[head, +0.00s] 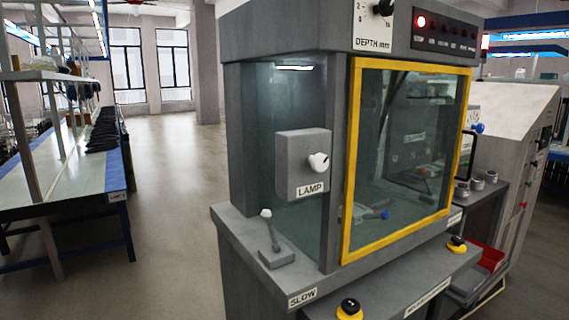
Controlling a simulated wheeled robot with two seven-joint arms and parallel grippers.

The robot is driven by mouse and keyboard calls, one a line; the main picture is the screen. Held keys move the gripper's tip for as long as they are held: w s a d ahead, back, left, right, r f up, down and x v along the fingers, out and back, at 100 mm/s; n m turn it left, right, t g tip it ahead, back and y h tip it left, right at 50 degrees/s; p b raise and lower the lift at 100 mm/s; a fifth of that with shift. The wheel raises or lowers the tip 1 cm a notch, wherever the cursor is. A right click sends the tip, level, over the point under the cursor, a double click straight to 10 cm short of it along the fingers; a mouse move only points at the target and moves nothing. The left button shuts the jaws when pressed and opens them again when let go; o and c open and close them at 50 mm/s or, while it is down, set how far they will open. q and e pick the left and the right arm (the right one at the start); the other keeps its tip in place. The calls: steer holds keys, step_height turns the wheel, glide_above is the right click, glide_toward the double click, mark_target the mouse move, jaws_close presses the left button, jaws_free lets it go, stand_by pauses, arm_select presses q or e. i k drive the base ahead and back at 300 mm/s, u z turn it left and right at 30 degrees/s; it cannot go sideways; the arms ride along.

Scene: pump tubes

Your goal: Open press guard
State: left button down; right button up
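The press (290,45) is a grey machine in the middle and right of the head view. Its guard (349,165) is a glass panel in a yellow frame on the front, and it looks closed. A dark handle (467,155) shows at the guard's right edge. Neither of my grippers is in the head view.
A lamp switch box (303,165), a lever (270,232) and black-and-yellow buttons (349,308) stick out from the press. A sloped cabinet (515,110) and a red bin (490,257) stand at right. A workbench (60,165) is at left. The floor (170,200) between is clear.

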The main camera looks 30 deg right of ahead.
mark_target(357, 64)
steer(key=z, duration=1.55)
